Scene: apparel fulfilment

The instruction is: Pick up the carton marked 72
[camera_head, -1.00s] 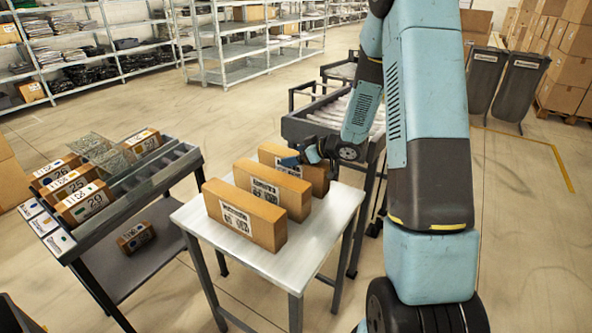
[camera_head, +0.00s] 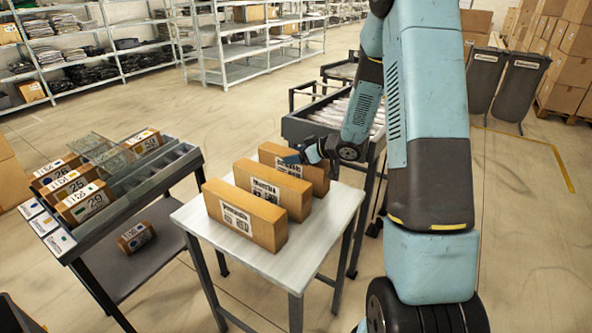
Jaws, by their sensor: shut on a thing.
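Three brown cartons with white labels stand upright in a row on a white-topped table: a front carton (camera_head: 243,213), a middle carton (camera_head: 270,189) and a back carton (camera_head: 303,175). Their label numbers are too small and blurred to read, so I cannot tell which one is marked 72. My gripper (camera_head: 300,158) is at the upper right part of the back carton and shut on it. The back carton is still at the table, and whether its base touches the top is hidden behind the middle carton.
A dark sloped rack (camera_head: 165,172) at the left holds several numbered cartons, with another carton (camera_head: 136,237) on its lower shelf. A roller conveyor (camera_head: 300,128) stands behind the table. The white table (camera_head: 285,258) has bare room at its front right.

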